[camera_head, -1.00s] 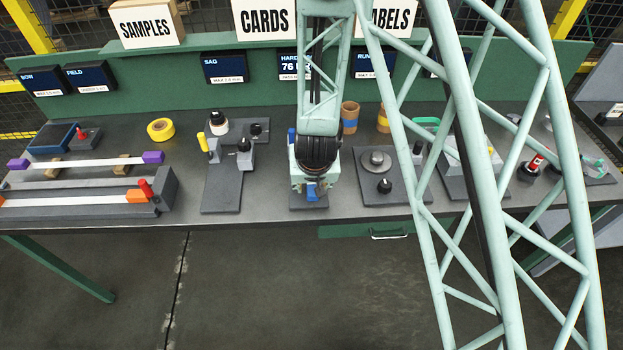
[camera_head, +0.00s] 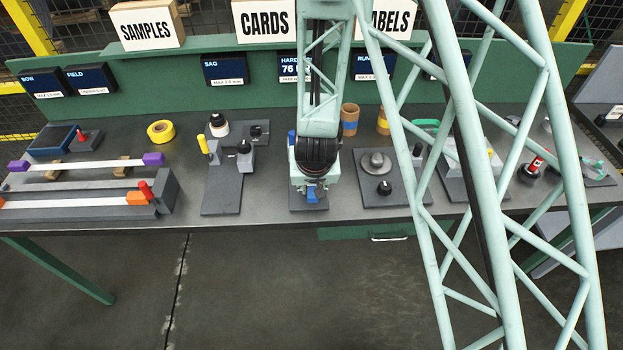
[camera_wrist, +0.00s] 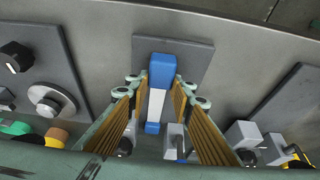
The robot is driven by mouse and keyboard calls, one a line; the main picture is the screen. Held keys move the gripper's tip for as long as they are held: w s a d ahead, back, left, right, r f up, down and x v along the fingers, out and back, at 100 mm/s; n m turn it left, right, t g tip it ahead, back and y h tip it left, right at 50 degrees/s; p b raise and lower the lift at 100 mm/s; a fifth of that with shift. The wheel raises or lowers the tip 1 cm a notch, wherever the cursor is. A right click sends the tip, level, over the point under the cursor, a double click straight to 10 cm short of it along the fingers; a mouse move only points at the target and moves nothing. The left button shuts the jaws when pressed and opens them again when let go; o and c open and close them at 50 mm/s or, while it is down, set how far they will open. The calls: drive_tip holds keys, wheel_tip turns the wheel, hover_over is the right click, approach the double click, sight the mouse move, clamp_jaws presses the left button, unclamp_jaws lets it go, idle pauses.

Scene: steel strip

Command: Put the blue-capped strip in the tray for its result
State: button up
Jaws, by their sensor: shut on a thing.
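The blue-capped strip is pale with a blue block at each end. In the wrist view its near cap (camera_wrist: 162,70) and pale middle (camera_wrist: 156,104) show between the fingers. My gripper (camera_wrist: 163,92) is shut on it, above a dark base plate (camera_wrist: 196,58). The hardness screen (camera_head: 290,68) behind reads 76, partly covered. I cannot tell which tray matches that result; a blue-rimmed tray (camera_head: 38,150) stands at the far left.
Strips with purple (camera_head: 153,159) and orange (camera_head: 136,197) caps lie on the left. Test fixtures stand on both sides of my gripper, one with a yellow handle (camera_head: 203,145), another with a round disc (camera_head: 376,162). My lattice arm covers much of the right side.

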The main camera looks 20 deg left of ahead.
drive_tip(key=shift+r+p, duration=2.15)
drive_tip(key=shift+r, duration=0.75)
drive_tip(key=shift+o, duration=1.2)
drive_tip(key=shift+c, duration=1.2)
drive_tip(key=shift+w+r, duration=0.1)
